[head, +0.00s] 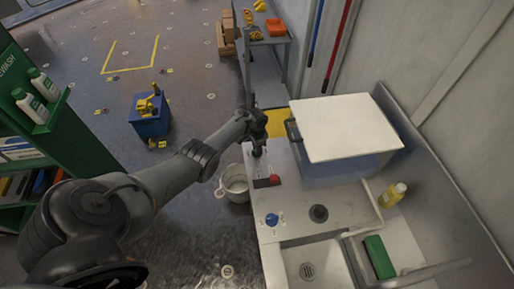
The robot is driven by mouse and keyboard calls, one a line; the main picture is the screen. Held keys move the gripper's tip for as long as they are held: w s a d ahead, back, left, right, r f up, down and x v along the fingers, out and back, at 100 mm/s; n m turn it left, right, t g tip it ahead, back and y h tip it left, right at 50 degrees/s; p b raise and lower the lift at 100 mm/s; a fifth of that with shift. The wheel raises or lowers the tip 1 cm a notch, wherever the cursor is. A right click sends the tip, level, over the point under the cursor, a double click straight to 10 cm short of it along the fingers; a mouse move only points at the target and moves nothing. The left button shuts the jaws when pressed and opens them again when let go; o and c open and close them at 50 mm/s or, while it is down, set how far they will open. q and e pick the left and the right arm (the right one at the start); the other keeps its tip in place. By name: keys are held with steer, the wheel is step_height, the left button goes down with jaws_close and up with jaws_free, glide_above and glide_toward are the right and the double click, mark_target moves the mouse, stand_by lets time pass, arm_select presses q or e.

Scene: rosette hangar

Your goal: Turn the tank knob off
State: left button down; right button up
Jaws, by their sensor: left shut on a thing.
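My left arm reaches in from the lower left. Its gripper (258,149) points down at the counter's left edge, beside the tank. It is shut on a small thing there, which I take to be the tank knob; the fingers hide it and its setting. The tank (345,168) is a grey box with a white lid (345,125) and a dark handle (292,130) on its left side. A blue knob (272,219) sits nearer on the counter, clear of the gripper. My right gripper is not in view.
A red-and-black fitting (273,180) lies just in front of the gripper. A white bucket (236,184) stands on the floor below. A sink (312,262), green sponge (379,257) and yellow bottle (392,195) are at the right. A green shelf (75,135) stands left.

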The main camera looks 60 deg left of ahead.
arm_select(q)
steer(key=shift+m, duration=1.2)
steer(key=c, duration=1.1)
jaws_free()
steer(key=shift+r, duration=0.5)
step_height(320, 180, up, 10)
steer(key=p, duration=0.4)
steer(key=shift+f, duration=0.15)
